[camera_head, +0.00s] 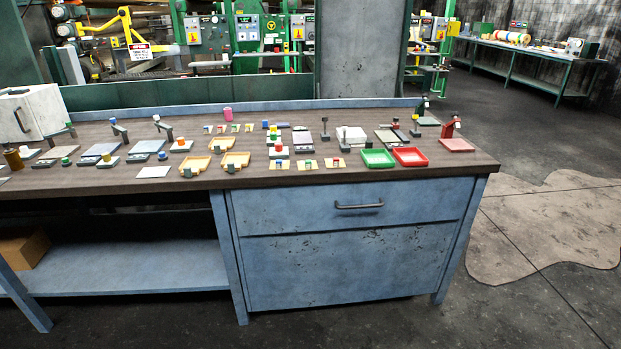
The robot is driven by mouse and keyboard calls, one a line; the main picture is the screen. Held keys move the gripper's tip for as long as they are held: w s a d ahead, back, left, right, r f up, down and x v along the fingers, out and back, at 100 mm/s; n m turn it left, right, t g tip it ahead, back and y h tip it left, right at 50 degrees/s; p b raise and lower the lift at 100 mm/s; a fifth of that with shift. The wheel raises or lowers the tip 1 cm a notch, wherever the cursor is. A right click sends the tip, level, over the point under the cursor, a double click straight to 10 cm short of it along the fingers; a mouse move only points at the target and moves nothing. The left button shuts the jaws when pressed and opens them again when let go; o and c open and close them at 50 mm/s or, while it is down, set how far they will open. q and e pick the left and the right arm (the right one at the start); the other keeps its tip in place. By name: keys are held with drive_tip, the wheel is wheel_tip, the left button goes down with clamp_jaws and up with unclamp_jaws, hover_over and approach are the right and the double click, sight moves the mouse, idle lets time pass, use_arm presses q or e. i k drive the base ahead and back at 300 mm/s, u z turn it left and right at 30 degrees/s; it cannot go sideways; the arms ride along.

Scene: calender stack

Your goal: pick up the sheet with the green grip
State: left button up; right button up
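On the workbench (190,182), a small green grip (66,161) shows at the left, at the front of a grey flat piece (55,153). It is too small to tell whether the grip is fixed to a sheet there. A row of small yellowish plates (280,165) with small coloured pieces lies near the front middle. Neither of my grippers is in view.
Yellow trays (195,164) lie mid-bench. A green tray (377,158) and a red tray (410,156) lie at right. Small stands rise along the back, including a red one (449,128). A white box (32,113) stands at the left end. Floor at right is open.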

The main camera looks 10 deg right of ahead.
sight(309, 164)
drive_tip(key=u, duration=0.85)
drive_tip(key=i, duration=1.65)
drive_tip(key=z, duration=0.35)
